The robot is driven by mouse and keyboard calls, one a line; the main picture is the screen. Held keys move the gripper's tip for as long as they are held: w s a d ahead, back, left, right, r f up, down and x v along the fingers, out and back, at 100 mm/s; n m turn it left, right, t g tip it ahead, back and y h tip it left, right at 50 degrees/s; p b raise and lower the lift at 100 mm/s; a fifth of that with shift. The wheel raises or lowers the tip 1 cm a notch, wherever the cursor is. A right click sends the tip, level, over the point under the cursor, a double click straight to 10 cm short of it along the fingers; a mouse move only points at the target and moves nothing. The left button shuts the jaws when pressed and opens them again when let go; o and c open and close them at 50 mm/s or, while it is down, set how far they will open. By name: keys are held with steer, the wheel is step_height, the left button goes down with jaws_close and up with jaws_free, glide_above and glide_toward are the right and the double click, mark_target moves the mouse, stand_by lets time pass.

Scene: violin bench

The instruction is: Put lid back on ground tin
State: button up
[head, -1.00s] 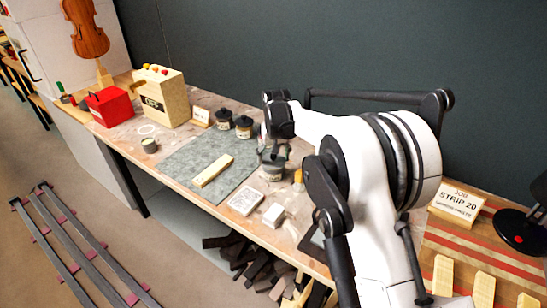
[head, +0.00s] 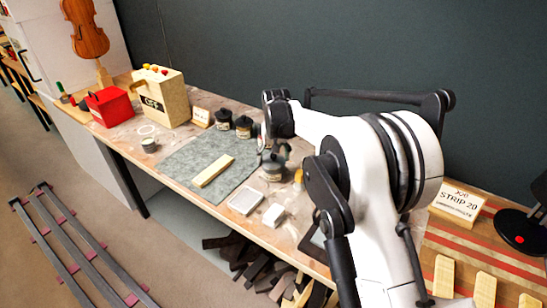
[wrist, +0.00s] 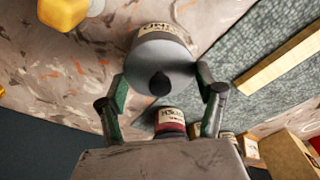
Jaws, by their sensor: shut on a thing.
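The ground tin (head: 272,173), a round tin with a pale label, stands on the bench right of the grey mat. In the wrist view the labelled side of a tin (wrist: 160,32) shows beyond a round grey lid (wrist: 150,60) with a dark knob. My gripper (head: 275,153) is at the top of this tin. In the wrist view its green-padded fingers (wrist: 160,82) flank the lid and are shut on it. The lid lies over the tin's top; I cannot tell whether it is seated or slightly above the rim.
Two dark-lidded jars (head: 223,120) (head: 243,127) stand behind the grey mat (head: 180,157), which holds a pale wood strip (head: 213,170). A white block (head: 273,215) and a flat pale tray-like piece (head: 245,201) lie near the front edge. A yellow object (wrist: 65,12) is near the tin.

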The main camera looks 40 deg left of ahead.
steer(key=o, duration=1.3)
steer(key=shift+c, duration=0.2)
steer(key=shift+r+p, duration=1.15)
steer(key=shift+r, duration=2.4)
jaws_close()
steer(key=shift+f+b, duration=1.35)
steer(key=shift+f, duration=1)
steer(key=shift+r, duration=0.2)
